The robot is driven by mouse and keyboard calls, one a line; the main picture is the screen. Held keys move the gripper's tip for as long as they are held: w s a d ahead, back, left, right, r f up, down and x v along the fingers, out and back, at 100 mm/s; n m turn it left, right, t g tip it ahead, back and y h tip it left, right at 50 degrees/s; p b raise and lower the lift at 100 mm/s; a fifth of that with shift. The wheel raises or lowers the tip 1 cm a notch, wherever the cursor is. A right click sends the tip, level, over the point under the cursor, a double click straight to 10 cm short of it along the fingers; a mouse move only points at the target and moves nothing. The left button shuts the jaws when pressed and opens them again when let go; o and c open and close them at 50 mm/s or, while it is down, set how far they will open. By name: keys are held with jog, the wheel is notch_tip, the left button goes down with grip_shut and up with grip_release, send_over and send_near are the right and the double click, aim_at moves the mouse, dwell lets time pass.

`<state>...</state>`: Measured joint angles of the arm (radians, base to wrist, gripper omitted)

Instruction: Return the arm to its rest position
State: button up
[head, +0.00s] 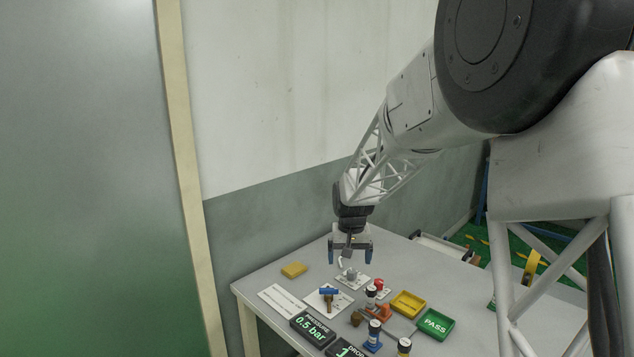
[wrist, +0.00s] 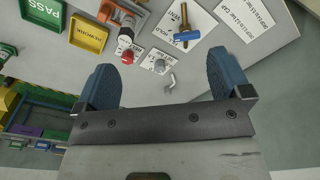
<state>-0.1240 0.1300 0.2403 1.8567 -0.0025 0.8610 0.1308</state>
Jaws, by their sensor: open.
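My gripper (head: 350,260) is in the air above the back part of the grey table (head: 262,281), pointing down. Its two blue fingers are spread apart with nothing between them. In the wrist view my gripper (wrist: 162,75) is also open and empty. A small grey fitting (wrist: 160,66) and a bent metal hook-like piece (wrist: 170,82) show between and beyond the fingers in that view. I cannot tell the exact gap between fingers and table.
A blue-handled valve (head: 328,292), a red knob (head: 379,283), a yellow tray (head: 408,304), a green PASS tray (head: 435,324), a pressure display (head: 312,328) and several bottles crowd the table. A yellow sponge (head: 294,270) lies at the left. The wall (head: 285,225) stands behind.

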jog(key=s+d+r, duration=0.2)
jog(key=s+r, duration=0.2)
jog(key=s, duration=0.3)
jog(key=s+d+r+t, duration=0.1)
jog(key=s+d+r, duration=0.15)
jog(key=s, duration=0.45)
jog(key=s+d+r, duration=0.2)
jog(key=s+r, duration=0.2)
jog(key=s, duration=0.3)
jog(key=s+d+t, duration=0.1)
jog(key=s+d, duration=0.2)
jog(key=s, duration=2)
jog(key=shift+s+f, duration=0.15)
jog(key=shift+s, duration=0.1)
